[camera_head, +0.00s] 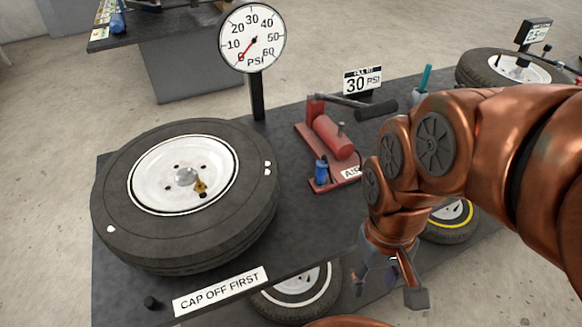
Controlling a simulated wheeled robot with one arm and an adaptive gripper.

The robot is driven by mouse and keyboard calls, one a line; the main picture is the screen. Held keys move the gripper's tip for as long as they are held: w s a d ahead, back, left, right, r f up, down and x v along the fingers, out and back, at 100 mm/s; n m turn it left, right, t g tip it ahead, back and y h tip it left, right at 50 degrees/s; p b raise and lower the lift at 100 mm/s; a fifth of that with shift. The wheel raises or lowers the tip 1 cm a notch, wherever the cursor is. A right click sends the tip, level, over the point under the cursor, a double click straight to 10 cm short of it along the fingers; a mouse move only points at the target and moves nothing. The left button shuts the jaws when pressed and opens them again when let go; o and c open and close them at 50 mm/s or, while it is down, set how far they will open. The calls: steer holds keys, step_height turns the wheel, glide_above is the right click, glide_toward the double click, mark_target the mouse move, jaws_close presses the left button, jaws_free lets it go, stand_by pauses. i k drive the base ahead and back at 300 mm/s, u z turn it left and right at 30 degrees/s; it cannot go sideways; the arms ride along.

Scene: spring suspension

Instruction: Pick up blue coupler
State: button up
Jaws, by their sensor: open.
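The blue coupler (321,171) is a small blue cylinder with a dark top. It stands upright at the front end of the red pump (334,137) on the dark bench. My gripper (389,290) hangs from my copper-coloured arm, to the right of the coupler and lower in the picture, near the bench's front edge. The gripper is open, and I see nothing between its fingers. The two are clearly apart. My arm hides part of the bench on the right and part of the white label beside the coupler.
A large tyre (107,196) lies on the bench (291,235) at the left. A PSI gauge (252,38) stands behind it on a post. A "30 PSI" sign (362,80) is behind the pump. A "CAP OFF FIRST" plate (221,291) and small black cap (152,303) are at the front.

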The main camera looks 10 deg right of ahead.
mark_target(320, 176)
steer(key=u, duration=3.3)
steer(key=k, duration=1.55)
steer(key=z, duration=0.75)
steer(key=i, duration=0.5)
steer(key=u, duration=0.05)
